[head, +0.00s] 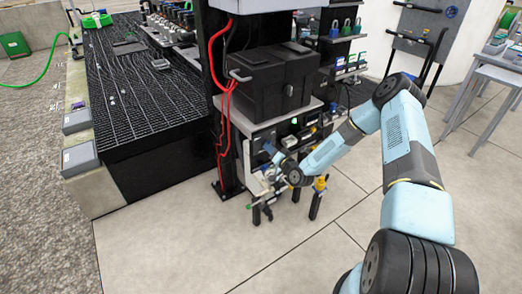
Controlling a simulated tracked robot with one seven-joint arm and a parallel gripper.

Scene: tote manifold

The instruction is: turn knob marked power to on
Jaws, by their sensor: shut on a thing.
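My gripper (271,161) is at the front of a grey-white equipment box (247,156) under the black case, in the middle of the head view. It is small in the picture and partly hidden by my own wrist. The jaws are shut on a small part at the box's front, taken to be the knob. The knob itself, its marking and its pointer cannot be made out. A small green light (297,121) shows on the dark upper part of the box's front.
A black case (272,80) sits above the box, with red hoses (214,100) along its left. Yellow-topped black posts (318,196) stand close below my wrist. A black grated platform (130,95) is at left. The tiled floor (240,255) in front is clear.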

